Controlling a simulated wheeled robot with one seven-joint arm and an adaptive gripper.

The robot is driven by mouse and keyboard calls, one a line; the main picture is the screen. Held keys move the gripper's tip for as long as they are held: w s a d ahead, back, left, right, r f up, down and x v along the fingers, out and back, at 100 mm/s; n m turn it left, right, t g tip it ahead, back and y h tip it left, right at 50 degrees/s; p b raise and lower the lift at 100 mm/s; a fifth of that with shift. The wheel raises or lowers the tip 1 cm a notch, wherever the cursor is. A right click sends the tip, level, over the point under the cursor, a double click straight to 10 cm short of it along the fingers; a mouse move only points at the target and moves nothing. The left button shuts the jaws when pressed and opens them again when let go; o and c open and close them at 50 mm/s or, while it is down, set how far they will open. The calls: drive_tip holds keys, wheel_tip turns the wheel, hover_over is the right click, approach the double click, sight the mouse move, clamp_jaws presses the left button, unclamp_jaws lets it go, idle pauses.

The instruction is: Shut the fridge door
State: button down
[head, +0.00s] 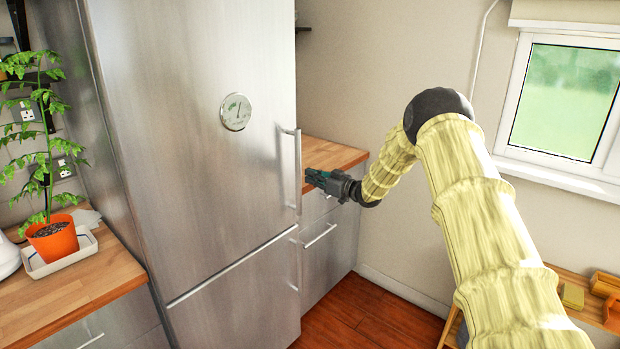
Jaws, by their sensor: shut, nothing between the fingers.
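The tall steel fridge stands left of centre, with its upper fridge door (190,130) facing me. The door looks flush or nearly flush with the lower door (240,300); I cannot tell whether a small gap is left at its edge. A round dial sits on the upper door. The long vertical door handle (298,175) is at the door's right edge. My gripper (310,179) is shut and empty, just right of the handle and pointing left. I cannot tell whether its tips touch the handle or door edge.
A wooden counter with drawers (330,238) stands right of the fridge, behind my gripper. A plant in an orange pot (54,240) stands on the left counter (75,290). A low wooden table (545,285) is at lower right. Red-brown floor (370,325) is clear in front.

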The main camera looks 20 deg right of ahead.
drive_tip(key=d+b+v, duration=0.1)
drive_tip(key=b+v, duration=0.1)
drive_tip(key=v, duration=1)
drive_tip(key=shift+d, duration=0.2)
drive_tip(key=shift+f, duration=0.1)
